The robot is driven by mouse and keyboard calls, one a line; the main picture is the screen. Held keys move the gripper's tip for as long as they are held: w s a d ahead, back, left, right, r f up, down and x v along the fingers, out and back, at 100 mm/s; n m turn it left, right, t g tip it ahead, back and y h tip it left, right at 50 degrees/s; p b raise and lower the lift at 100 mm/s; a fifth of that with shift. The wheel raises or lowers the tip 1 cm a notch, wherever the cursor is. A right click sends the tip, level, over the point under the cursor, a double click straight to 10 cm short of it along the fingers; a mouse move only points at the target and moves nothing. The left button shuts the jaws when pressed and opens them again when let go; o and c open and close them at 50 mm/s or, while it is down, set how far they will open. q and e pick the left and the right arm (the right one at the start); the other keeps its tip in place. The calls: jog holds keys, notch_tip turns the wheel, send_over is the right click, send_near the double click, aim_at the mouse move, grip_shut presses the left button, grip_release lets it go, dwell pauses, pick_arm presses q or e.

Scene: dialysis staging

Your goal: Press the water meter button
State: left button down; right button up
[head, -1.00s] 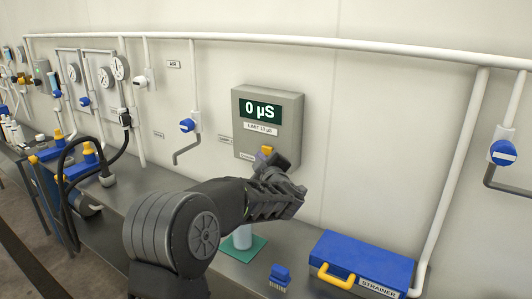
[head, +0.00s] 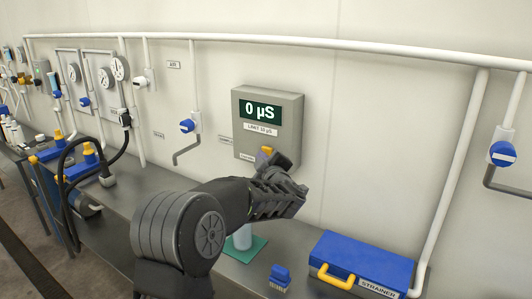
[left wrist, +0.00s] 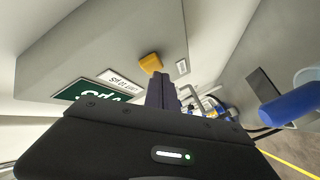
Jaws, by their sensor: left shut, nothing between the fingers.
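The water meter (head: 282,108) is a grey box on the wall, with a green display reading "0 µS" and a limit label below it. Its yellow button (head: 266,151) is low on the front face. My left gripper (head: 281,160) is shut and empty, just below and right of the button in the head view. In the left wrist view the yellow button (left wrist: 151,63) shows just beyond the shut fingertips (left wrist: 159,80). I cannot tell whether the fingers touch it. My right gripper is not in view.
A blue strainer case (head: 362,260) with a yellow handle lies on the counter at right. A blue brush (head: 280,275) and a green mat (head: 258,245) with a pale cylinder (head: 242,238) are below the arm. Pipes with blue valves (head: 187,126) run along the wall.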

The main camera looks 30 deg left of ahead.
pick_arm(q)
jog(key=shift+w, duration=0.6)
dwell(0.8)
jog(key=shift+s, duration=1)
jog(key=s+b, duration=0.2)
jog(key=s, duration=0.3)
jog(key=shift+d, duration=0.1)
jog(key=shift+r, duration=0.1)
dwell(0.9)
